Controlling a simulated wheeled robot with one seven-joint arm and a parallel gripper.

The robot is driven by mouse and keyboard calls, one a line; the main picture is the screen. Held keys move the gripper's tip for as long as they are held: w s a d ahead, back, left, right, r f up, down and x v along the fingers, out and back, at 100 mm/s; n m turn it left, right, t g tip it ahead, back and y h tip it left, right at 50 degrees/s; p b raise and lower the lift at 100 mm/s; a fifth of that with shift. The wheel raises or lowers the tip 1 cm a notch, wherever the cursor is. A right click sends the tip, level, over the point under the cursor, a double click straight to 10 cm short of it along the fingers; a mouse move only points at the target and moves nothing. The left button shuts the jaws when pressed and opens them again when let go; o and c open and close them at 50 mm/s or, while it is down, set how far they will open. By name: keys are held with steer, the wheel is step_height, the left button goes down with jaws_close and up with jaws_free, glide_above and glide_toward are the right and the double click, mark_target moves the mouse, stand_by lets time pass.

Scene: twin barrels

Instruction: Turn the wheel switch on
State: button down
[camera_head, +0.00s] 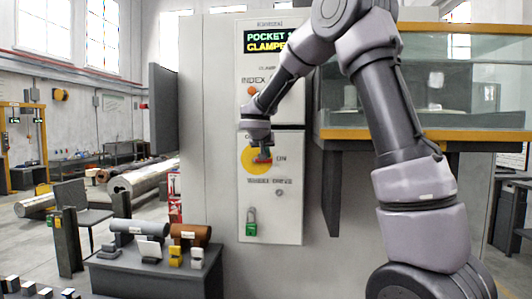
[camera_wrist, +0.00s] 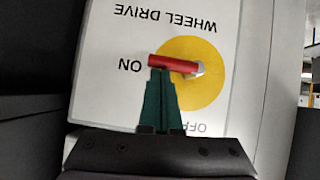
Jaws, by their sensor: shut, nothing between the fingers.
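The wheel drive switch is a red lever handle (camera_wrist: 172,63) on a yellow disc (camera_wrist: 205,97) with a silver end at its right in the wrist view. The lever lies nearly level there, its left end toward the upside-down word ON; OFF is by the disc's lower edge, partly hidden.
The panel has a lit display (camera_head: 266,43) reading POCKET and CLAMPE, and a green padlock (camera_head: 251,228) low down. A glass-sided tank with an orange frame (camera_head: 430,134) stands to the right. A low bench (camera_head: 150,272) with two cylinders is at lower left.

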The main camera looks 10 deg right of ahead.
steer(key=shift+s+d+f, duration=0.1)
steer(key=shift+f, duration=0.35)
steer(key=shift+r, duration=0.1)
